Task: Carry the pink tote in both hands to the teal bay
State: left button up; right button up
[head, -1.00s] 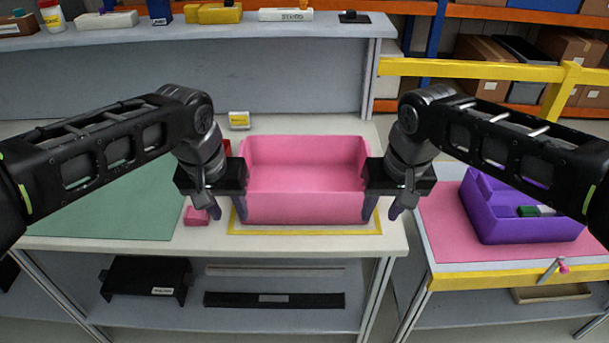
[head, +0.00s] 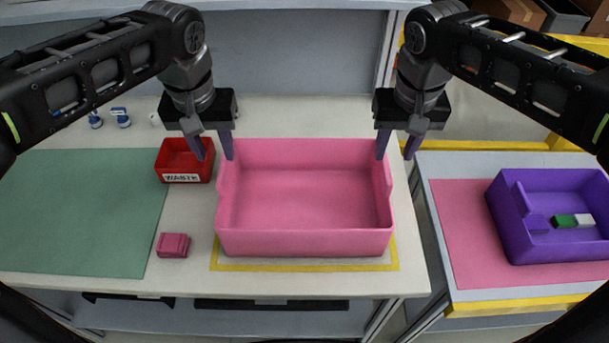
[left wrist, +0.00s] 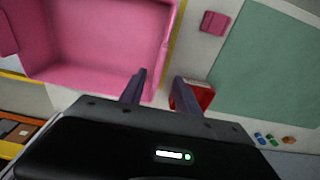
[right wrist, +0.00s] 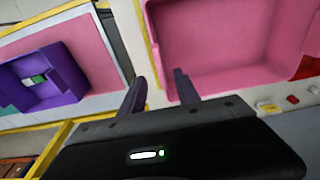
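The pink tote (head: 305,200) stands upright and empty on the white bench, over a yellow outline (head: 300,267). The teal bay is the flat green-teal mat (head: 75,215) to its left. My left gripper (head: 214,157) is open at the far end of the tote's left wall. My right gripper (head: 396,157) is open at the far end of its right wall. In the left wrist view (left wrist: 160,78) and right wrist view (right wrist: 159,77) the wall's edge appears between the spread fingers. Whether the fingers reach below the rim or touch it I cannot tell.
A red waste bin (head: 184,161) stands close beside my left gripper. A small pink block (head: 173,245) lies between the mat and the tote. A purple tote (head: 550,245) with small items sits on a pink mat (head: 465,235) across a gap at right.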

aim_at(222, 167)
pick_arm(q)
jog(key=shift+w, duration=0.25)
pick_arm(e)
jog(key=shift+w, duration=0.25)
pick_arm(q)
jog(key=shift+s, duration=0.1)
pick_arm(e)
jog(key=shift+s, duration=0.1)
